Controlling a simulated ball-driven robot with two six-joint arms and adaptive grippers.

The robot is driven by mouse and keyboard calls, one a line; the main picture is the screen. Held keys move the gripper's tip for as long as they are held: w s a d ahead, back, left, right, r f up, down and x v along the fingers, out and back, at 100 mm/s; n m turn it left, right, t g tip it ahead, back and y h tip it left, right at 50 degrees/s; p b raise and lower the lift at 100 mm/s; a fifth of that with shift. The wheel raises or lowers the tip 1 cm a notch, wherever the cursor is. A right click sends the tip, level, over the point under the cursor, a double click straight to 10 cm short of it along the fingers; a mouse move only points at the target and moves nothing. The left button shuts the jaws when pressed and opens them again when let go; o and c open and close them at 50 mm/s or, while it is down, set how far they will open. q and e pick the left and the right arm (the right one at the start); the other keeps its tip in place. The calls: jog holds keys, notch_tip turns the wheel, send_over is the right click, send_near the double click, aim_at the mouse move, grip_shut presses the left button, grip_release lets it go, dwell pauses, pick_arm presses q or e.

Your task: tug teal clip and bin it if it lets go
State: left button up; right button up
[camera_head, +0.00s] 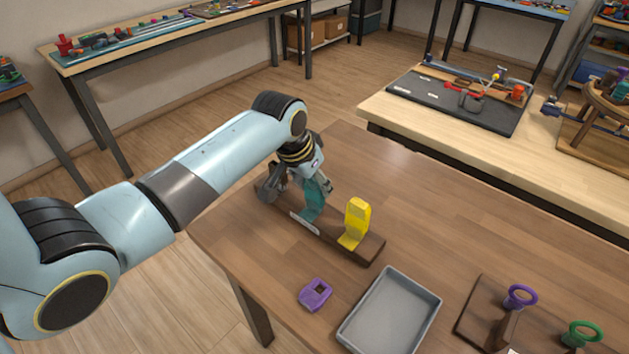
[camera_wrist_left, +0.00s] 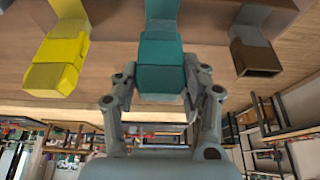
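The teal clip (camera_head: 311,201) stands upright on a brown wooden rail (camera_head: 366,247), between a yellow clip (camera_head: 356,222) and a dark grey clip (camera_head: 268,186). My left gripper (camera_head: 318,182) is at the teal clip's upper part. In the left wrist view, the teal clip (camera_wrist_left: 160,82) fills the space between the two fingers of my left gripper (camera_wrist_left: 161,88), which press against its sides. The clip's foot is still on the rail. A grey tray (camera_head: 428,294) on the table may be the bin. My right gripper is not in view.
A purple clip (camera_head: 316,294) lies loose on the table, left of the tray. The table behind the rail is clear. Another bench (camera_head: 520,160) stands beyond.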

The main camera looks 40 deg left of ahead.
pick_arm(q)
jog(key=c, duration=0.4)
jog(key=o, duration=1.1)
